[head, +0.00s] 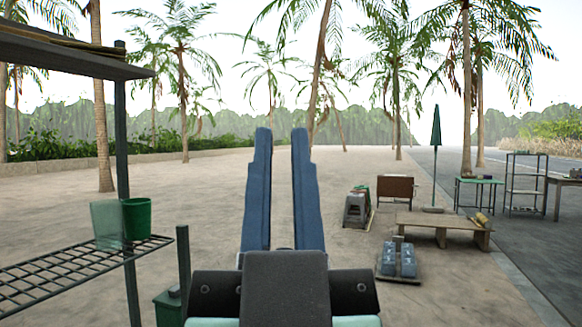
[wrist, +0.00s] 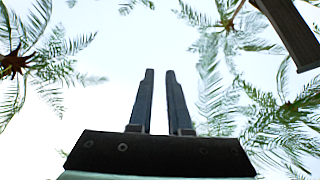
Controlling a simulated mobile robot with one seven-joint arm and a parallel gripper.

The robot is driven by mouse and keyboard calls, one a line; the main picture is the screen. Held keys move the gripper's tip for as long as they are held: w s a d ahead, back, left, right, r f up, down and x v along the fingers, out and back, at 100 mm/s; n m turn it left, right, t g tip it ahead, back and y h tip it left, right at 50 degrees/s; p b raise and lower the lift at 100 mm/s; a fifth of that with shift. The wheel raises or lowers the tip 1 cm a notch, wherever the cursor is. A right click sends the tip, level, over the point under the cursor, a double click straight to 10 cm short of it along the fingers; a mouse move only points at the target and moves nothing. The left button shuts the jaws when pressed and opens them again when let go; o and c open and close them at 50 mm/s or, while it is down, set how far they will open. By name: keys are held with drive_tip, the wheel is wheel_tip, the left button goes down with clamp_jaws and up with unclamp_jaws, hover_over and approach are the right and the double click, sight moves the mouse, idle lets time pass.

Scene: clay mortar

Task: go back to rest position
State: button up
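My gripper (head: 281,160) stands in the middle of the head view with its two blue fingers pointing up and away. The fingers are apart with a clear gap, and nothing is between them. In the wrist view my gripper (wrist: 159,75) also shows two separate dark fingers against the sky and palm fronds. No object touches the fingers in either view.
A wire shelf (head: 60,268) with a green bucket (head: 137,219) is close on the left, under a roof board (head: 70,55). A low wooden bench (head: 440,221) and blue blocks (head: 398,260) on a board are at right. Sandy ground ahead is clear.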

drive_tip(key=shift+s+d+r+t+h, duration=0.15)
drive_tip(key=shift+s+r+h, duration=0.1)
drive_tip(key=shift+s+r, duration=0.2)
drive_tip(key=shift+s+d+r+t+h, duration=0.15)
drive_tip(key=shift+s+r+h, duration=0.15)
drive_tip(key=shift+r, duration=0.2)
wheel_tip(320, 180, up, 13)
drive_tip(key=p, duration=1.3)
drive_tip(key=shift+r, duration=0.2)
